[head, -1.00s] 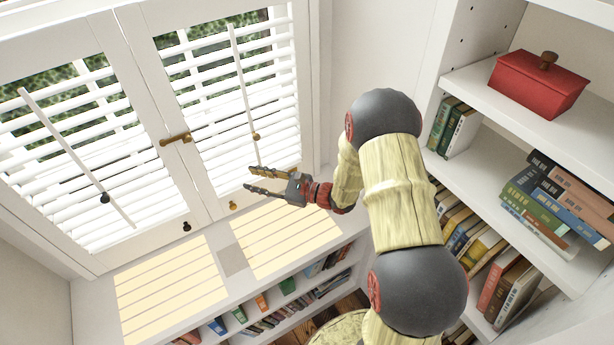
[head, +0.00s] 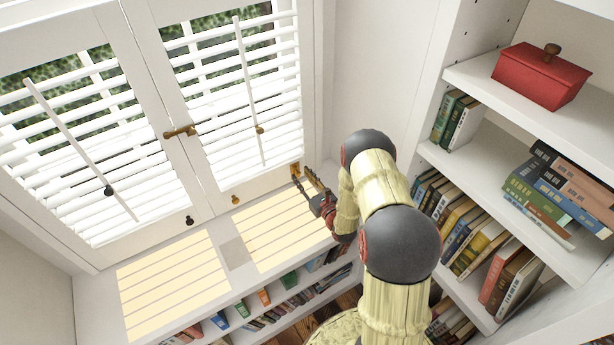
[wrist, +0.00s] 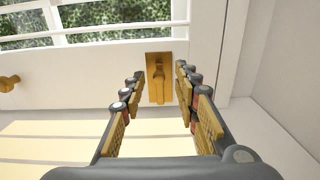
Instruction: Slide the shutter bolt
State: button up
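The shutter bolt (wrist: 158,80) is a small brass plate with an upright rod and knob, low on the right corner of the shutter frame. In the head view its brass (head: 295,168) shows just beyond my fingertips. My gripper (wrist: 160,88) is open, with one finger to the left of the bolt in the picture and one to the right. Nothing is between the fingers on my side of the bolt. In the head view my gripper (head: 304,183) is over the sill at the right shutter's lower right corner. I cannot tell whether the fingers touch the bolt.
The sunlit sill (head: 175,280) is clear. A bookcase (head: 500,165) with books and a red box (head: 540,76) stands at right.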

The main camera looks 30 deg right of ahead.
jog(key=shift+w, duration=0.7)
jog(key=c, duration=0.3)
jog(key=c, duration=0.4)
grip_shut()
